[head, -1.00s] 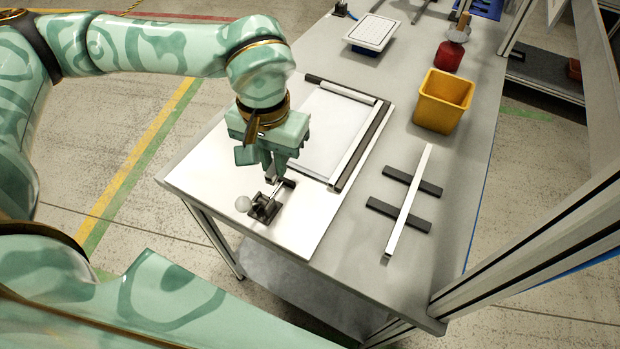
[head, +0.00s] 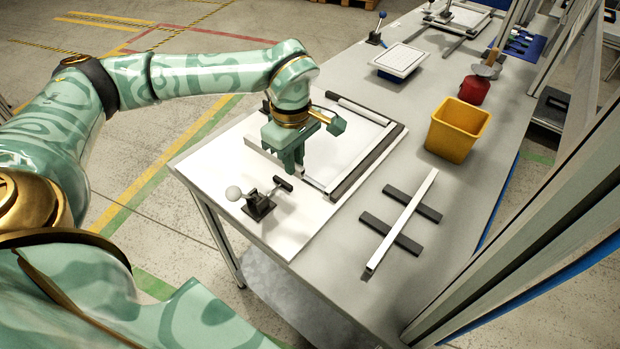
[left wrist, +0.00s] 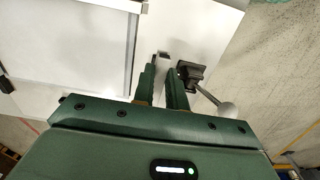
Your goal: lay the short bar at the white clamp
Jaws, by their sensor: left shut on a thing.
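My left gripper (head: 293,168) is above the white board (head: 295,238), between the clamp and the frame of bars. In the left wrist view, its fingers (left wrist: 162,78) are shut on a narrow light-grey piece, the short bar (left wrist: 163,62). Only its end shows; the fingers hide the rest. The white clamp (head: 258,205), a dark toggle clamp with a white ball knob, stands near the board's front left edge. It also shows in the left wrist view (left wrist: 190,73), just right of the fingers and apart from them. My right gripper is not in view.
A frame of light and dark bars (head: 352,172) lies on the board behind the gripper. To the right, a long pale bar (head: 405,217) rests across two dark strips. A yellow bin (head: 455,135), red container (head: 474,90) and white-topped tray (head: 402,58) stand farther back.

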